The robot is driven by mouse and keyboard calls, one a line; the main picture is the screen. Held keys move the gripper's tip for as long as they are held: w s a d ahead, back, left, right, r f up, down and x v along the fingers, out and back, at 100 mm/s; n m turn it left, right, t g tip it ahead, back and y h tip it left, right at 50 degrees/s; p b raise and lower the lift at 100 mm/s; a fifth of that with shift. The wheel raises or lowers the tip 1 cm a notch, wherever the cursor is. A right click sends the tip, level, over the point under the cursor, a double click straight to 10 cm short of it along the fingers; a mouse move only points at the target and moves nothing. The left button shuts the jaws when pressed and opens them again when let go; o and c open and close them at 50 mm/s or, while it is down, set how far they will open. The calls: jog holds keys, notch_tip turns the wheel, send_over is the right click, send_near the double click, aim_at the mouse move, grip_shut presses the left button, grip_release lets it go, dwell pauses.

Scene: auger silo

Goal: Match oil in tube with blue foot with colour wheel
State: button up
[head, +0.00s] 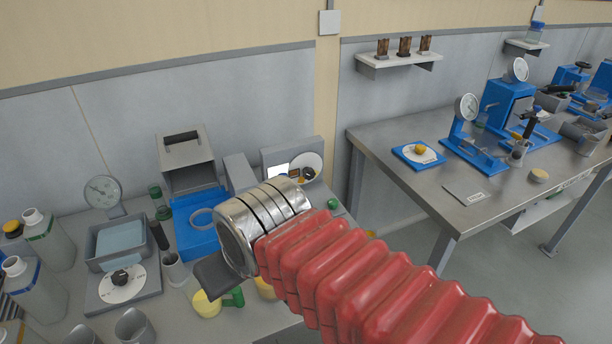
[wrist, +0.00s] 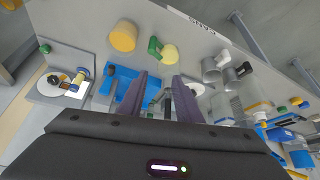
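The colour wheel is a white disc (head: 306,163) on a grey stand by the wall, right of the lower bench's middle; it also shows at the left of the wrist view (wrist: 53,84). Beside it in the wrist view is a small yellowish piece with a blue end (wrist: 82,73); I cannot tell surely whether this is the tube with the blue foot. A tube with a green foot (head: 160,204) stands left of the blue base. My gripper (wrist: 160,90) has its two fingers apart with nothing visibly held, above the bench. The metal wrist hides most of it in the head view.
A blue base (head: 195,236) with a ring stands before a grey hood (head: 185,160). A yellow cup with a green handle (head: 206,304) sits near the front edge. Bottles (head: 45,240) and a water bath (head: 121,240) crowd the left. A second bench (head: 440,180) stands right.

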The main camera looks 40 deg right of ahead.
jog(key=shift+o, duration=1.4)
jog(key=shift+w+d, duration=0.1)
jog(key=shift+w, duration=0.1)
jog(key=shift+o, duration=1.1)
jog(key=w+d+f+t+h, duration=0.1)
jog(key=w+d+f+t, duration=0.1)
jog(key=w+d, duration=0.6)
jog(key=shift+w+f+h, duration=0.3)
jog(key=shift+w+h, duration=0.1)
jog(key=shift+w, duration=0.7)
jog(key=w+d+f+t+h, duration=0.1)
jog(key=w+d+f, duration=0.15)
jog(key=d, duration=0.35)
jog(key=w+d+f+n+t+h, duration=0.1)
jog(key=w+d+f, duration=0.1)
jog(key=w+d, duration=0.3)
jog(key=w+d+f+t+h, duration=0.1)
jog(key=w+d+f+h, duration=0.15)
jog(key=d, duration=0.45)
jog(key=s+d+f+t, duration=0.1)
jog(key=d+f, duration=0.1)
jog(key=d, duration=0.2)
jog(key=s+d+f+n+h, duration=0.1)
jog(key=d+f, duration=0.2)
jog(key=d, duration=0.2)
jog(key=shift+s+d+t, duration=0.3)
jog(key=shift+s+t, duration=0.05)
jog(key=shift+t, duration=0.05)
jog(key=shift+h, duration=0.25)
